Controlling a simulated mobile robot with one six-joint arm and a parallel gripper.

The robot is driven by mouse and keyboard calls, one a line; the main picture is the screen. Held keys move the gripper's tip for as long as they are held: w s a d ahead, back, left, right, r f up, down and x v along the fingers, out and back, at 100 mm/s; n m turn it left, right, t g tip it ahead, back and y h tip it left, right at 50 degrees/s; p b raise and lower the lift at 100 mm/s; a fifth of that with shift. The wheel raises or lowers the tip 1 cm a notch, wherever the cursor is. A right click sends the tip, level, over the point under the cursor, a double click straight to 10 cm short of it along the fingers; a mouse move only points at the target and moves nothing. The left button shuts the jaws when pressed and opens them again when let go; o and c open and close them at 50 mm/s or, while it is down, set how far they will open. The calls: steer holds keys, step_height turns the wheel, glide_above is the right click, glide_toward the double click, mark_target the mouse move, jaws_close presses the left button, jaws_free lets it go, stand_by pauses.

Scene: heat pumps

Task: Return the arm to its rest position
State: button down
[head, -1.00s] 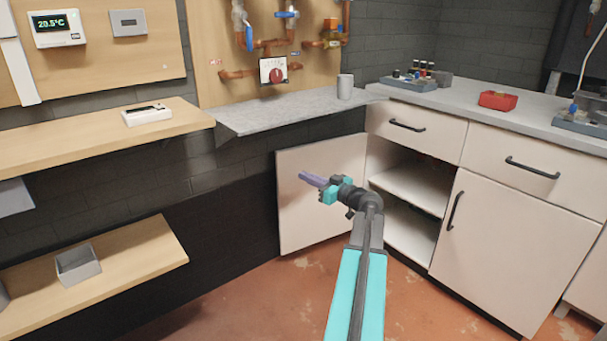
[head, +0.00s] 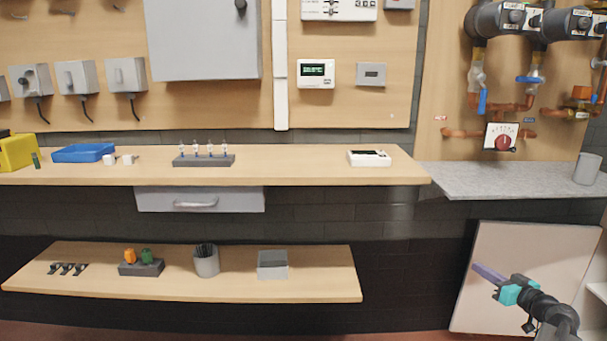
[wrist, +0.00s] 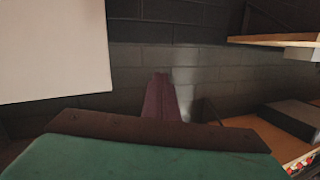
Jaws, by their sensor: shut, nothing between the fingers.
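My gripper (head: 489,273) shows at the lower right of the head view, with purple fingers and a teal body. It is shut and empty, in front of the open white cabinet door (head: 530,250). In the wrist view the purple fingers (wrist: 160,98) lie together and point towards the dark block wall. The cabinet door also shows at the upper left of the wrist view (wrist: 50,50). Most of my arm is cut off by the lower right edge of the head view.
A grey worktop (head: 500,182) with a grey cup (head: 587,168) juts out above the door. A wooden shelf (head: 330,173) and a lower shelf (head: 330,287) with small parts run along the wall to the left. Floor shows only as a strip at the bottom.

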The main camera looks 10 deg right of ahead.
steer(key=w+a+f+g+y+p, duration=0.1)
steer(key=a+f+g+y+p, duration=0.3)
steer(key=a, duration=0.6)
steer(key=w+a+f+g+h+p, duration=0.1)
steer(key=a+f+p, duration=0.2)
steer(key=a+f, duration=0.45)
steer(key=w+a+f+g+y+p, duration=0.2)
steer(key=a+f+g+p, duration=0.1)
steer(key=a, duration=0.8)
steer(key=s+a+f+g+p, duration=0.3)
steer(key=s+a+p, duration=0.15)
steer(key=a, duration=0.35)
steer(key=s+a+f+g+p, duration=0.3)
steer(key=s+a, duration=0.3)
steer(key=a, duration=0.3)
steer(key=s+a+g+h+p, duration=0.3)
steer(key=s+p, duration=0.3)
steer(key=s, duration=0.6)
steer(key=s+a+g+h+p, duration=0.3)
steer(key=s+a+g+p, duration=0.1)
steer(key=s, duration=0.8)
steer(key=shift+a+r+n+g+p, duration=0.35)
steer(key=shift+a+p, duration=0.25)
steer(key=shift+p, duration=0.45)
steer(key=shift+r, duration=0.1)
